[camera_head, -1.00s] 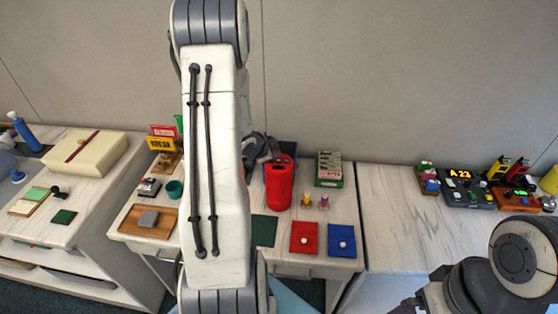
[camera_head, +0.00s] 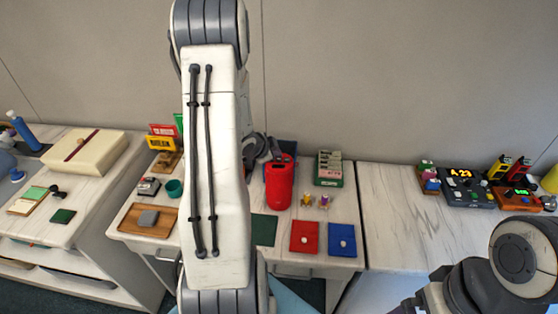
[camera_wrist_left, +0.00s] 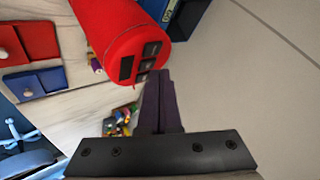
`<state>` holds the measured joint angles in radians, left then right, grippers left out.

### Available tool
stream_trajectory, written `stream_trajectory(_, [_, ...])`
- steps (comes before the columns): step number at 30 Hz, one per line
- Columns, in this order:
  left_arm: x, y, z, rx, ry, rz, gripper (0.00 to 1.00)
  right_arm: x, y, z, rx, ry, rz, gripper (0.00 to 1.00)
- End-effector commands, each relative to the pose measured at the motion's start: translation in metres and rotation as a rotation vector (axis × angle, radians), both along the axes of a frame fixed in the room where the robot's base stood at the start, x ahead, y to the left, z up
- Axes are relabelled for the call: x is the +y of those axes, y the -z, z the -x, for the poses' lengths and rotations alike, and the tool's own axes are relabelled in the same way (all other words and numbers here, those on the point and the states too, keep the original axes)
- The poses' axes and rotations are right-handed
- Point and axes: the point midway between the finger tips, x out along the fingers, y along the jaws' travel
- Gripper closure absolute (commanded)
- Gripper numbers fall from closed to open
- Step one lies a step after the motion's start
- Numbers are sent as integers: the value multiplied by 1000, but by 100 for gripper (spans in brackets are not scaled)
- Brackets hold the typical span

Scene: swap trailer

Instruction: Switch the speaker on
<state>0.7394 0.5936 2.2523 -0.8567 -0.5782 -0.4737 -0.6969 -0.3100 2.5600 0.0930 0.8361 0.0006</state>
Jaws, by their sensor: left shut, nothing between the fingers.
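The speaker is a red upright cylinder (camera_head: 279,186) on the middle table in the head view. In the left wrist view, the red speaker (camera_wrist_left: 108,28) shows large at the upper left, with dark buttons or panels (camera_wrist_left: 140,63) on its end. My left gripper (camera_head: 279,151) is at the speaker's top in the head view, partly hidden by my arm. In the left wrist view, the left gripper's dark fingers (camera_wrist_left: 160,78) are together and empty, with their tips close beside the buttons. Whether they touch is unclear. My right gripper's fingers do not show.
A red pad (camera_head: 304,237) and a blue pad (camera_head: 343,240) lie in front of the speaker, with two small figures nearby. A green box (camera_head: 328,168) stands to its right. The right table (camera_head: 400,225) has bare room. A wooden tray (camera_head: 130,224) lies left.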

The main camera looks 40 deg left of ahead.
Motion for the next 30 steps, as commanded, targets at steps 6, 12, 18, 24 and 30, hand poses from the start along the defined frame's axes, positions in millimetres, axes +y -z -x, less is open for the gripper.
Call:
stream_trajectory(6, [0, 2, 0, 0, 0, 0, 100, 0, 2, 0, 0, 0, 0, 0])
stream_trajectory(12, [0, 3, 0, 0, 0, 0, 100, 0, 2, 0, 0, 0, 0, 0])
stream_trajectory(18, [0, 5, 0, 0, 0, 0, 100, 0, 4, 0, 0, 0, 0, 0])
stream_trajectory(24, [0, 7, 0, 0, 0, 0, 100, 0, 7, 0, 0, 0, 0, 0])
stream_trajectory(30, [0, 10, 0, 0, 0, 0, 100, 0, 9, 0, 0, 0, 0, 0])
